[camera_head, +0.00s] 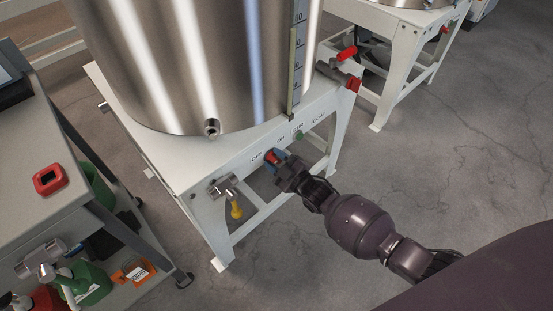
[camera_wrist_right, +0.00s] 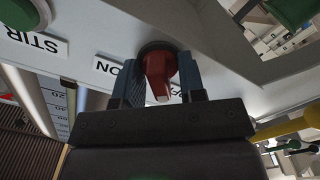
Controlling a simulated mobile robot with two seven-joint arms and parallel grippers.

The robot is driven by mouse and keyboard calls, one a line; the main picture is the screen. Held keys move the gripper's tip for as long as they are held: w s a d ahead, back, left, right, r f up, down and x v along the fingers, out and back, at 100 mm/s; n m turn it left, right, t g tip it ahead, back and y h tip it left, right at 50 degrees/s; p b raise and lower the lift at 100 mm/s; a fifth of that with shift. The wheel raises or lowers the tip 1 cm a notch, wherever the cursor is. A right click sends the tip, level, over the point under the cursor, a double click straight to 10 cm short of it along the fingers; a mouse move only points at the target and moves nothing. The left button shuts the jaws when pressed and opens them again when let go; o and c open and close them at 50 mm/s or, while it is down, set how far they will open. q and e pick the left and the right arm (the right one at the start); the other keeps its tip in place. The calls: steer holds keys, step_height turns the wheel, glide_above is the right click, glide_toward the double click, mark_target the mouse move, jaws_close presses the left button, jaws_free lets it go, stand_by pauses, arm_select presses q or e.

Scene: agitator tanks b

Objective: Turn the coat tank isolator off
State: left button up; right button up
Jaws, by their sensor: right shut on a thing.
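The coat tank (camera_head: 175,60) is a large steel vessel on a white stand. The isolator is a red knob (camera_head: 271,157) on the stand's front rail, between the OFF label (camera_head: 257,159) and the ON label (camera_head: 281,140). My right gripper (camera_head: 276,159) is at the knob. In the right wrist view, the blue-padded fingers of this gripper (camera_wrist_right: 159,82) stand on either side of the red knob (camera_wrist_right: 158,72), shut on it. The knob's white-marked end points toward the gripper body. The OFF label is mostly hidden there. My left gripper is not in view.
A green button (camera_head: 298,135) sits right of the isolator by the STIR label. A steel valve (camera_head: 222,186) and a yellow part (camera_head: 236,210) are at its left. A red-handled valve (camera_head: 343,66) is on the stand's right side. A grey cart (camera_head: 75,185) stands left.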

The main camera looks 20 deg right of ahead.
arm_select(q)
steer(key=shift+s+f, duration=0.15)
arm_select(e)
steer(key=shift+n, duration=0.6)
steer(key=o, duration=0.6)
steer(key=shift+c, duration=0.2)
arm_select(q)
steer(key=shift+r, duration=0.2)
arm_select(e)
steer(key=shift+s+d, duration=0.1)
steer(key=shift+s, duration=0.05)
steer(key=shift+s+d, duration=0.1)
steer(key=shift+s, duration=0.2)
arm_select(q)
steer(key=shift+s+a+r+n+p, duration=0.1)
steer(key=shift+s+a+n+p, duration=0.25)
steer(key=shift+p, duration=0.75)
arm_select(e)
steer(key=v, duration=1)
